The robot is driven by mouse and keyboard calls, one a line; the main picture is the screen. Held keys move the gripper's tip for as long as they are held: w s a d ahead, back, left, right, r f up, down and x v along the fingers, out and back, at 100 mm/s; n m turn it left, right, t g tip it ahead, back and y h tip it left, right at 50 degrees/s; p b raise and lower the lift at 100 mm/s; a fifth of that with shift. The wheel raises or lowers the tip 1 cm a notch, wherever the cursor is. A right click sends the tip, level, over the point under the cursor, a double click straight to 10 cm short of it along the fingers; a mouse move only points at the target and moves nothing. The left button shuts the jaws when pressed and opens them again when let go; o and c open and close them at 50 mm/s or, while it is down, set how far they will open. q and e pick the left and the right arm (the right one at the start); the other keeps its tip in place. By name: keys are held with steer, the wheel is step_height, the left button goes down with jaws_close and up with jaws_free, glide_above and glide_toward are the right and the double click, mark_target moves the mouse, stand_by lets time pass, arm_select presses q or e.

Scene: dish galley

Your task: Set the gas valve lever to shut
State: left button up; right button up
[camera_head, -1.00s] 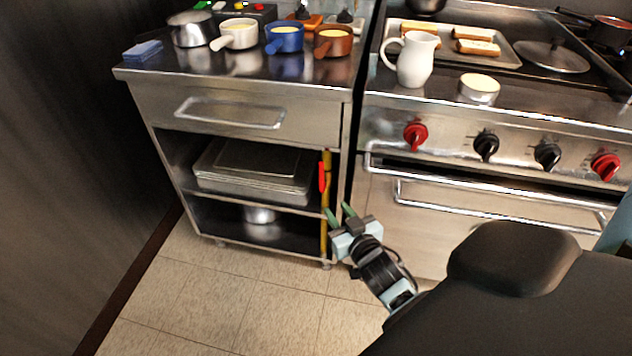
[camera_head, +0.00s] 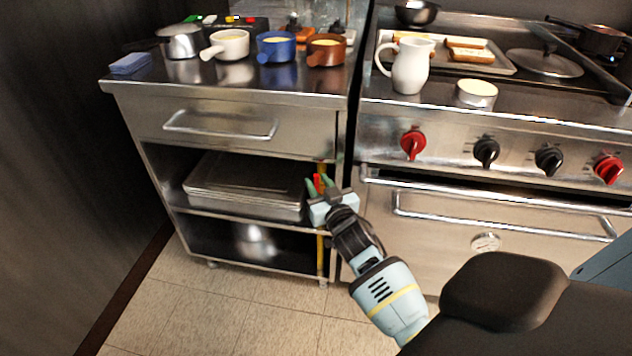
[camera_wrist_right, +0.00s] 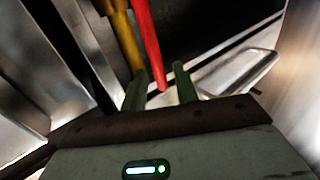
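The gas valve lever (camera_head: 318,181) is a red handle beside the yellow gas pipe (camera_head: 320,256) at the right side of the open shelf unit. In the right wrist view the red lever (camera_wrist_right: 147,45) hangs down, close to parallel with the yellow pipe (camera_wrist_right: 123,42). My right gripper (camera_head: 319,187) is at the lever, partly covering it in the head view. In the right wrist view its green fingers (camera_wrist_right: 160,84) are apart, and the lever's lower end appears between them with gaps on both sides. Contact cannot be told. My left gripper is not in view.
The steel shelf unit (camera_head: 222,143) holds trays (camera_head: 245,185) and a pot (camera_head: 255,240). Several small pans stand on its top. The stove (camera_head: 450,140) with its knobs and oven handle (camera_head: 500,212) is close on the right. The floor (camera_head: 220,310) in front is clear.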

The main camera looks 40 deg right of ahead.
steer(key=shift+x, duration=0.9)
jaws_close()
